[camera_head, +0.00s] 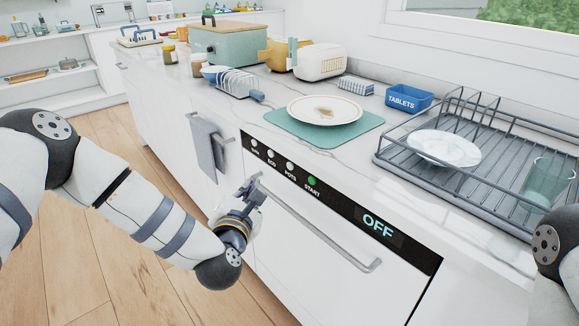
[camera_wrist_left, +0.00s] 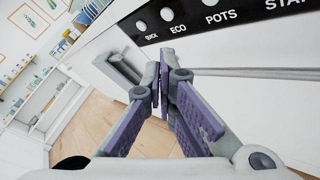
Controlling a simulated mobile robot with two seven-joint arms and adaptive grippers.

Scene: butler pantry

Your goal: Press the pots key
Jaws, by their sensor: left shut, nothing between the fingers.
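The pots key (camera_head: 290,165) is a small white round key on the black control strip of the white dishwasher, above the word POTS. In the left wrist view the key (camera_wrist_left: 210,2) is at the top edge, partly cut off. My left gripper (camera_head: 256,179) is shut and empty, in front of the dishwasher, below the strip and near the handle's left end. It is apart from the key. The shut fingers also show in the left wrist view (camera_wrist_left: 164,78), below the strip. My right gripper is not in view; part of my right arm is at the right edge.
The strip also has a quick key, an eco key (camera_head: 270,154), a green start key (camera_head: 312,181) and a display (camera_head: 378,226) reading OFF. The dishwasher handle (camera_head: 320,230) juts out below. A grey towel (camera_head: 208,144) hangs left. A dish rack (camera_head: 480,160) stands on the counter.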

